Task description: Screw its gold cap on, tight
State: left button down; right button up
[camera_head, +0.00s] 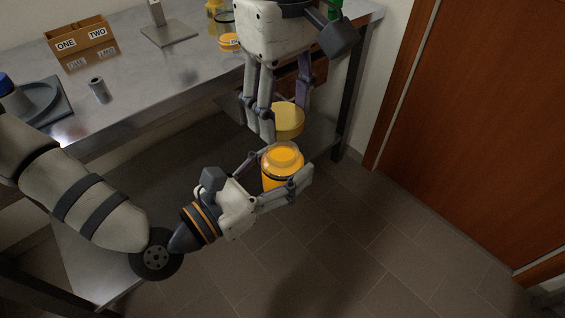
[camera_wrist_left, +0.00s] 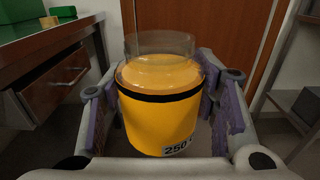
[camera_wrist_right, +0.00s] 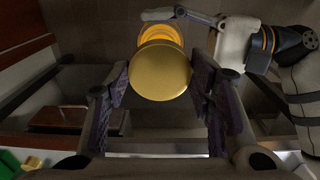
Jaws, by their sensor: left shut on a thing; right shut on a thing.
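The jar (camera_head: 280,182) is clear, with orange contents and a black band. In the left wrist view the jar (camera_wrist_left: 160,118) shows a "250" label and a bare clear neck. My left gripper (camera_head: 283,176) is shut around the jar's body and holds it upright, off the bench. The gold cap (camera_head: 289,119) is in my right gripper (camera_head: 284,112), which points down and is shut on it. In the right wrist view the cap (camera_wrist_right: 160,70) hides part of the jar (camera_wrist_right: 160,36). The cap is above the jar's mouth, apart from it.
The steel bench (camera_head: 130,85) lies behind, with a wooden box marked ONE and TWO (camera_head: 80,40), a grey cylinder (camera_head: 98,90), a metal stand (camera_head: 168,34) and another orange jar (camera_head: 229,42). An orange-brown door (camera_head: 480,120) is at right. The floor between is clear.

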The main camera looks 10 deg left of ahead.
aim_at(282, 151)
jog(key=shift+f, duration=1.65)
jog(key=shift+f, duration=0.9)
jog(key=shift+f, duration=0.55)
jog(key=m, duration=1.3)
jog(key=shift+m, duration=0.4)
